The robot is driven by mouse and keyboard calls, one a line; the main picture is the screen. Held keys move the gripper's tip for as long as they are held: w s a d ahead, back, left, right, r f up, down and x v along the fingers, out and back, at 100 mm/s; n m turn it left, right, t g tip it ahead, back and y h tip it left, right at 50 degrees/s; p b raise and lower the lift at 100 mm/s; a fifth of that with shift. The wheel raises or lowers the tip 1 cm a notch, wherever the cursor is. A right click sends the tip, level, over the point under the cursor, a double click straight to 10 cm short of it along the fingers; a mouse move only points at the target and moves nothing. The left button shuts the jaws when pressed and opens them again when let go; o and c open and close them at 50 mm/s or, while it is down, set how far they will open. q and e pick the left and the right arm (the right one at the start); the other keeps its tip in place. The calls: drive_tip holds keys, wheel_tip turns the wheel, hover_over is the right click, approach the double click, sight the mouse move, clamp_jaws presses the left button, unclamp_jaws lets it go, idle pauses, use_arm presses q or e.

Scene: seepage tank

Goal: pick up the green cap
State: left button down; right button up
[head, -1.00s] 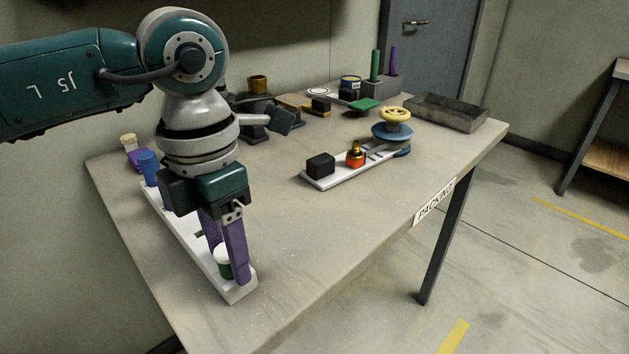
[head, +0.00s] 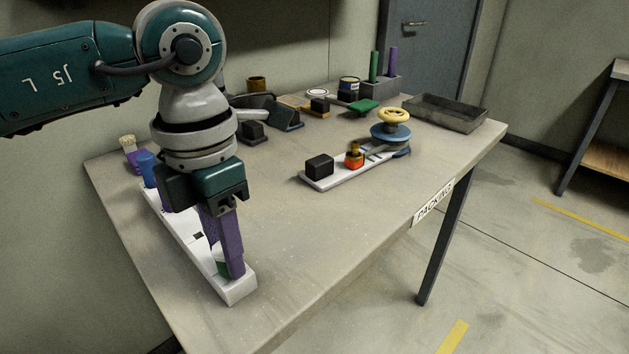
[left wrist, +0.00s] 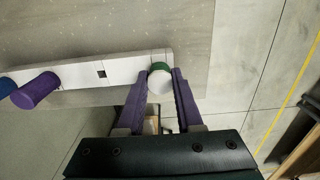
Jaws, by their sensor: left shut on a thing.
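The green cap (head: 222,267), with a white top, is at the near end of a long white rack (head: 238,291). My left gripper (head: 229,270) points down over it and its purple fingers are shut on the cap, partly hiding it. In the left wrist view the cap (left wrist: 160,68) shows a green edge and a round white face between the fingertips of the gripper (left wrist: 163,76). I cannot tell whether the cap still touches the rack (left wrist: 120,70). My right gripper is not in view.
A blue cylinder (head: 147,168) stands at the rack's far end; a purple cylinder (left wrist: 36,91) shows in the left wrist view. A second white strip with a black block (head: 319,166) and a grey tray (head: 446,112) lie farther right. The table's middle is clear.

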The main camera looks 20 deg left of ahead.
use_arm(q)
wheel_tip(320, 180, up, 19)
drive_tip(key=p, duration=0.2)
drive_tip(key=shift+r, duration=0.2)
drive_tip(key=c, duration=1.1)
unclamp_jaws()
clamp_jaws()
